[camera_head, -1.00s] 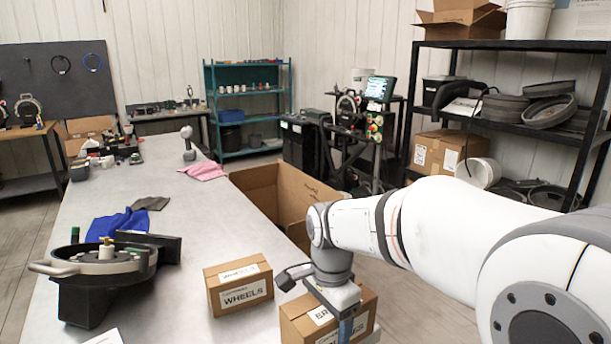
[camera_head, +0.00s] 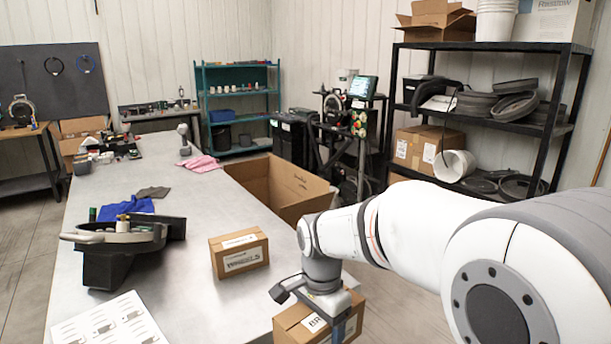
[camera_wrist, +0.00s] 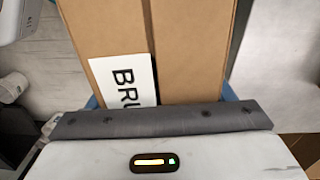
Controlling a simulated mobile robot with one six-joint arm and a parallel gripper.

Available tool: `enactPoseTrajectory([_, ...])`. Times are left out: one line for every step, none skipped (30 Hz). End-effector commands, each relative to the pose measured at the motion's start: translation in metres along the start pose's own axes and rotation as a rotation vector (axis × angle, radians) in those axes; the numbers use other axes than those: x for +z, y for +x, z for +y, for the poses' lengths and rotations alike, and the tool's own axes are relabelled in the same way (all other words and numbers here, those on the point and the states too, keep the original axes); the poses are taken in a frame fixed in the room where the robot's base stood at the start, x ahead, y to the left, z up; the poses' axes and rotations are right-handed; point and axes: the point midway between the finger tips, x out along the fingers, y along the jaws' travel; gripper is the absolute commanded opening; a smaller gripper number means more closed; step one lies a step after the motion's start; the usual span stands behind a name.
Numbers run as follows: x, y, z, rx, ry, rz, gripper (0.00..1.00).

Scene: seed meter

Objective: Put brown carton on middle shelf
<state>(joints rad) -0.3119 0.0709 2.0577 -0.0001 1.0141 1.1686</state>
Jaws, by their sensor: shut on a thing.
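My gripper (camera_head: 338,330) is shut on a brown carton (camera_head: 292,325) with a white label starting "BR", at the bottom of the head view by the table's right edge. In the wrist view the carton (camera_wrist: 200,50) fills the middle, its label partly hidden by my gripper. A second brown carton labelled "WHEELS" (camera_head: 238,253) sits on the table to the left. The black shelf unit (camera_head: 545,140) stands at the right. Its middle shelf (camera_head: 478,116) holds black round parts (camera_head: 487,103) and a black item at its left.
A large open box (camera_head: 290,195) stands beyond the table's right edge. A lower shelf holds a carton (camera_head: 428,148) and white bucket (camera_head: 455,165).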

Motion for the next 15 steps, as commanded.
enactPoseTrajectory([-0.005, 0.007, -0.002, 0.001, -0.022, -0.001, 0.35])
enactPoseTrajectory([-0.008, 0.011, -0.003, 0.002, -0.039, -0.001, 0.35])
enactPoseTrajectory([-0.012, 0.017, -0.004, 0.002, -0.061, -0.001, 0.35])
enactPoseTrajectory([-0.016, 0.022, -0.005, 0.001, -0.08, -0.001, 0.35])
enactPoseTrajectory([-0.019, 0.027, -0.006, 0.003, -0.099, -0.001, 0.35])
enactPoseTrajectory([-0.025, 0.034, -0.007, 0.002, -0.127, -0.001, 0.35])
enactPoseTrajectory([-0.029, 0.04, -0.008, 0.003, -0.149, -0.002, 0.35])
enactPoseTrajectory([-0.033, 0.046, -0.009, 0.003, -0.173, -0.002, 0.35])
enactPoseTrajectory([-0.039, 0.056, -0.009, 0.004, -0.206, -0.003, 0.35])
enactPoseTrajectory([-0.044, 0.063, -0.01, 0.003, -0.235, -0.002, 0.35])
enactPoseTrajectory([-0.05, 0.072, -0.01, 0.005, -0.264, -0.004, 0.35])
enactPoseTrajectory([-0.058, 0.084, -0.01, 0.005, -0.308, -0.004, 0.35])
enactPoseTrajectory([-0.064, 0.094, -0.01, 0.005, -0.343, -0.004, 0.35])
enactPoseTrajectory([-0.071, 0.105, -0.009, 0.005, -0.381, -0.005, 0.35])
enactPoseTrajectory([-0.08, 0.12, -0.008, 0.005, -0.433, -0.005, 0.35])
